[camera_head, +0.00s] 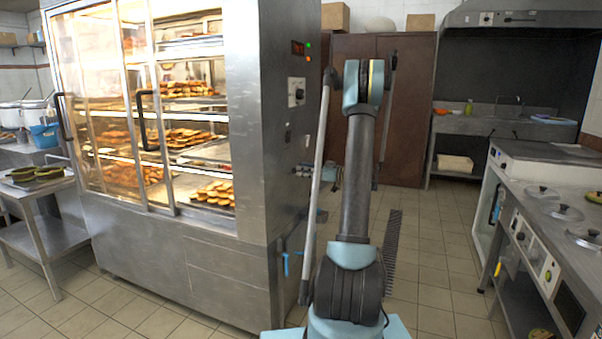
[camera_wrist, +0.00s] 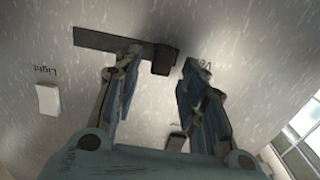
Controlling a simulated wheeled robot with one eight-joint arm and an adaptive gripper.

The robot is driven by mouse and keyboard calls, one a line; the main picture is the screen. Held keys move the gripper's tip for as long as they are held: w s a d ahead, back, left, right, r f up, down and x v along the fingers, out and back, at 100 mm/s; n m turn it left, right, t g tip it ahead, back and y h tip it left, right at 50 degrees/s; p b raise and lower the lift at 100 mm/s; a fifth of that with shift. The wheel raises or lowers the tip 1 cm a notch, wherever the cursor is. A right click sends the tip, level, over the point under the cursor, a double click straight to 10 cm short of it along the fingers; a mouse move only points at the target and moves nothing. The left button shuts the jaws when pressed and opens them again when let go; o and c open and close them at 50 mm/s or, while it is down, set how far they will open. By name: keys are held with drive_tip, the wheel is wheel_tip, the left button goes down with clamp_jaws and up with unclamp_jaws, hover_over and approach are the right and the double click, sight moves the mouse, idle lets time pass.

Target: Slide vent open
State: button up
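In the wrist view, the vent slider is a dark block (camera_wrist: 165,60) at the right end of a dark horizontal slot (camera_wrist: 100,40) on a grey metal surface. An upside-down label starting "Ve" (camera_wrist: 203,66) shows beside it, partly covered by a finger. My gripper (camera_wrist: 161,63) is open, with one blue-grey finger on each side of the block in the picture. No finger clearly touches the block, and I cannot tell the depth between them.
A white switch (camera_wrist: 48,99) labelled "Light" sits left of the fingers. The glass-fronted food cabinet (camera_head: 180,255) stands left of my arm. A counter with pot lids (camera_head: 563,212) is at right. The tiled floor (camera_head: 430,235) between is clear.

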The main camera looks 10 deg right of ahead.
drive_tip(key=shift+x, duration=0.95)
clamp_jaws()
drive_tip(key=w+d, duration=0.5)
drive_tip(key=w, duration=0.3)
drive_tip(key=shift+w, duration=0.1)
unclamp_jaws()
drive_tip(key=shift+d, duration=0.1)
